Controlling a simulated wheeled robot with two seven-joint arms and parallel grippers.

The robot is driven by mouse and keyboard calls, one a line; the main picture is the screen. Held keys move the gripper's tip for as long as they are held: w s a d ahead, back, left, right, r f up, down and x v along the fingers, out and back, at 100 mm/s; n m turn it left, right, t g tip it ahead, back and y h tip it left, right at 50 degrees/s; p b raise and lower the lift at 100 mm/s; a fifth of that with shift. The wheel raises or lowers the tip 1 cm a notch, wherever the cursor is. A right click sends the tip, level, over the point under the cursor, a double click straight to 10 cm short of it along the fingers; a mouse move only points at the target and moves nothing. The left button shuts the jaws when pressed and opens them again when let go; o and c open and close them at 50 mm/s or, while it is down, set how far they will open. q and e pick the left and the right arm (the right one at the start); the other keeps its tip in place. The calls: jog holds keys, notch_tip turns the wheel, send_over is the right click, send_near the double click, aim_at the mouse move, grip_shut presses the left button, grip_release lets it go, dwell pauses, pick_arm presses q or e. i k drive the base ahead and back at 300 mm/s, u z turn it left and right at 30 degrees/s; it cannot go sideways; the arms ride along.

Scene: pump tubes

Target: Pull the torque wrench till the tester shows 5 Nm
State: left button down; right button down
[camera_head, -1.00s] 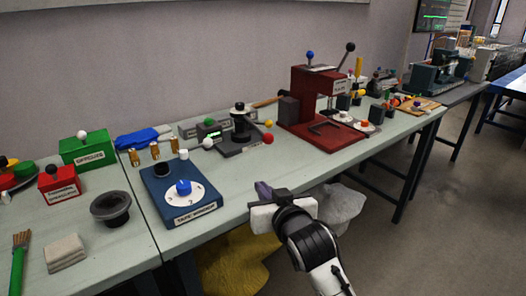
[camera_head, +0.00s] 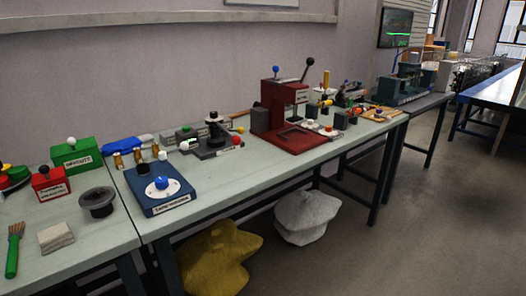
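No gripper of mine is in view. A dark post-like device (camera_head: 214,132) with white, yellow and red balls around its base stands mid-bench. Beside it, at its back left, is a low grey box (camera_head: 184,134) with a small green patch; this may be the tester, but no number can be read. A wooden-handled tool (camera_head: 238,116) lies behind, partly hidden by the red press. I cannot tell for certain which item is the torque wrench.
A blue box with a white dial (camera_head: 172,204), a red press (camera_head: 285,136), a green box (camera_head: 78,163) and a dark cup (camera_head: 98,203) stand on the bench. Yellow (camera_head: 215,262) and white (camera_head: 307,215) sacks lie below. The floor at right is clear.

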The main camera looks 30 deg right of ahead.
aim_at(236, 140)
jog(key=z, duration=1.9)
jog(key=i, duration=1.3)
jog(key=u, duration=1.5)
